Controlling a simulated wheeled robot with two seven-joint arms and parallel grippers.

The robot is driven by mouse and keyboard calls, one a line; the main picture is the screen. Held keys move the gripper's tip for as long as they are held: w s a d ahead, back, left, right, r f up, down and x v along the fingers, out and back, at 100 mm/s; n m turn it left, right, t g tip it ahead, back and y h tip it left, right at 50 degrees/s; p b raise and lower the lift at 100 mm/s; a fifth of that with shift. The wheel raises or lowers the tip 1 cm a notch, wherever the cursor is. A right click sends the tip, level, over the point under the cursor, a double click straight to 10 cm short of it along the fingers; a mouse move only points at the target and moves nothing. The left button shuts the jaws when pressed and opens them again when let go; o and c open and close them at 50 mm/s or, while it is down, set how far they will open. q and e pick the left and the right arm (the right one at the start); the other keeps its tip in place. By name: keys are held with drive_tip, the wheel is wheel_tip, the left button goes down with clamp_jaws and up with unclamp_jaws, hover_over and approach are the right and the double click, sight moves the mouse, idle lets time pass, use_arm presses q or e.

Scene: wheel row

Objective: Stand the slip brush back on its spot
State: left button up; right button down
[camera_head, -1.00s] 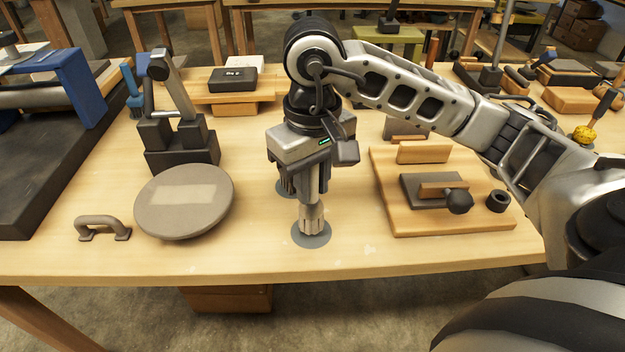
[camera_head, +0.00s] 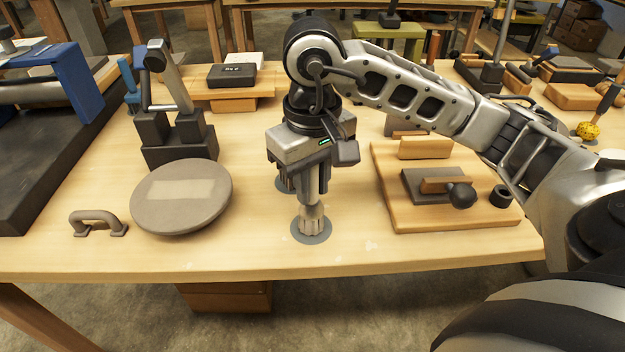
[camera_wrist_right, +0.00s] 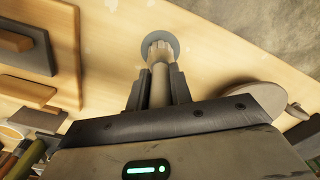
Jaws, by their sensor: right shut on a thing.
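The slip brush (camera_head: 312,221) is upright, with a pale ribbed lower end pointing down. My right gripper (camera_head: 313,196) is shut on its upper part. The brush's lower end is over the grey round spot (camera_head: 323,238) near the table's front edge and looks to be touching it. In the right wrist view, the brush (camera_wrist_right: 159,56) runs out from between the fingers (camera_wrist_right: 158,88) to the round spot (camera_wrist_right: 173,40). The gripper hides the brush's top. My left gripper is not in view.
A second grey spot (camera_head: 279,183) with something on it is partly hidden behind the gripper. A round grey bat (camera_head: 181,215) and a handle (camera_head: 98,222) lie left. A wooden board (camera_head: 450,218) with blocks lies right. The table's front strip is clear.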

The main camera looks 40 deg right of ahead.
drive_tip(key=shift+f+b, duration=0.3)
drive_tip(key=c, duration=1.2)
unclamp_jaws()
drive_tip(key=shift+o, duration=0.2)
drive_tip(key=shift+r, duration=0.15)
drive_tip(key=shift+r+p, duration=1.7)
drive_tip(key=shift+r, duration=1)
drive_tip(key=shift+r+p, duration=0.85)
drive_tip(key=shift+r, duration=0.35)
